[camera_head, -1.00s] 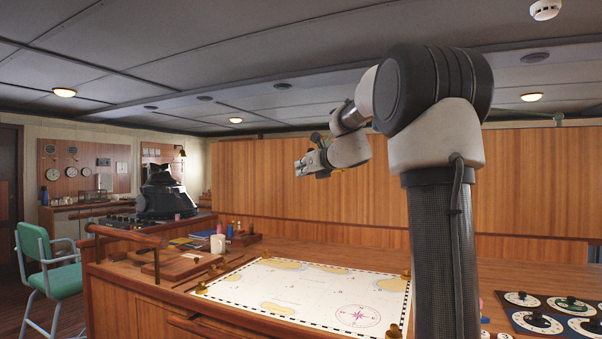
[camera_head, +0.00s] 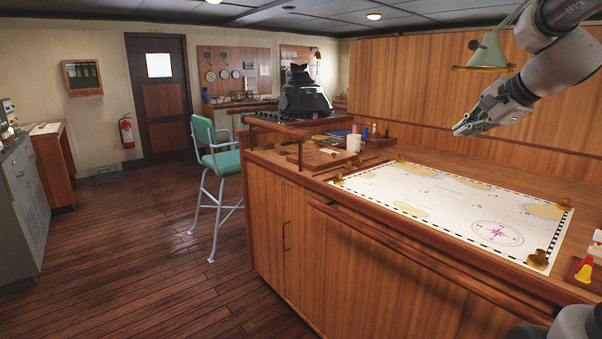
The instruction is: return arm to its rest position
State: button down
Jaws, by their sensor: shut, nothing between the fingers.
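My gripper (camera_head: 466,128) is at the upper right of the head view, at the end of my arm, which comes in from the right edge. It points left and downward, in the air above the back of the chart table (camera_head: 400,270). Its fingers are shut with nothing between them. It is apart from the white chart (camera_head: 440,196) lying below it.
Brass weights (camera_head: 538,259) sit at the chart's corners. A white mug (camera_head: 353,143) and small bottles stand at the table's far end. A green lamp (camera_head: 487,52) hangs near my arm. A green chair (camera_head: 217,150) stands left of the table.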

jog(key=s+a+f+n+g+h, duration=0.1)
jog(key=s+f+n, duration=0.3)
jog(key=s, duration=0.5)
jog(key=s+a+f+n+g+h, duration=0.1)
jog(key=s+f+n+g, duration=0.1)
jog(key=s+n, duration=0.5)
jog(key=s+a+f+n+g, duration=0.1)
jog(key=s+f+n, duration=0.4)
jog(key=s, duration=0.5)
jog(key=shift+s+a+f+n+g+h, duration=0.3)
jog(key=shift+f+g+h, duration=0.1)
jog(key=shift+g, duration=0.1)
